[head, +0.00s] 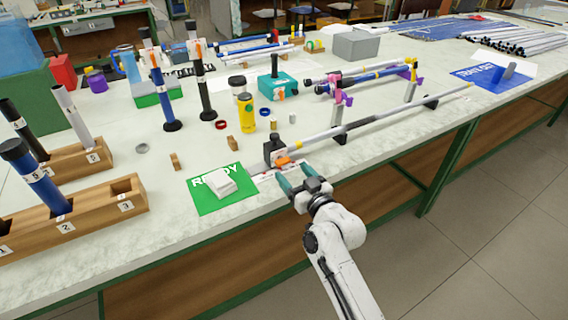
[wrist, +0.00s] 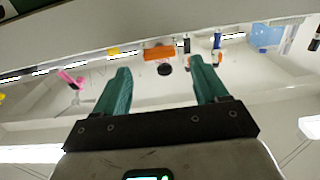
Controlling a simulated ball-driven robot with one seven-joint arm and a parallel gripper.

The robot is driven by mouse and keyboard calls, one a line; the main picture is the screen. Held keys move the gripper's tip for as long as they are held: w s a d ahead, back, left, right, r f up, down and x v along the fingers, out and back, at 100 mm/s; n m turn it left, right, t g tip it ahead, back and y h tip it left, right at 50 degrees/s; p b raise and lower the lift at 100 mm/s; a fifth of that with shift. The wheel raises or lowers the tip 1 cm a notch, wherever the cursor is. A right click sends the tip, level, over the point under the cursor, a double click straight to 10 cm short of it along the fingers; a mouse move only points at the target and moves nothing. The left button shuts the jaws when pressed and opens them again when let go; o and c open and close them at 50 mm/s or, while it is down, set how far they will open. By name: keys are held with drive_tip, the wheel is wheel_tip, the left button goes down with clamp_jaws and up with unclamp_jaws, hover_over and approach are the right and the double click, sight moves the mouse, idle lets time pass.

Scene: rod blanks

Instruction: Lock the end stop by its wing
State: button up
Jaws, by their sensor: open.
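The end stop (head: 274,150) is a dark block with a knob on top, at the near end of a long grey rod on the bench. Its orange wing (head: 287,161) sticks out low on the side facing my gripper. My gripper (head: 292,172) has two teal fingers, open and empty, just short of the wing at the bench's front edge. In the wrist view the orange wing (wrist: 159,53) lies crosswise beyond and between the fingertips of my gripper (wrist: 160,66). I see no contact. Whether the wing is locked cannot be told.
A green READY card (head: 215,202) with a white block (head: 221,182) lies left of the end stop. The rod (head: 370,120) runs right on stands. A yellow bottle (head: 246,113) and small wooden blocks stand behind. A wooden rack (head: 90,215) is at the left.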

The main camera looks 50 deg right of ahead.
sight(285, 163)
drive_tip(key=shift+x, duration=2.45)
drive_tip(key=shift+c, duration=0.4)
drive_tip(key=c, duration=1)
drive_tip(key=shift+m+p, duration=0.7)
drive_tip(key=shift+m, duration=1.6)
drive_tip(key=o, duration=1.1)
drive_tip(key=shift+b+v, duration=0.55)
drive_tip(key=shift+v, duration=4.85)
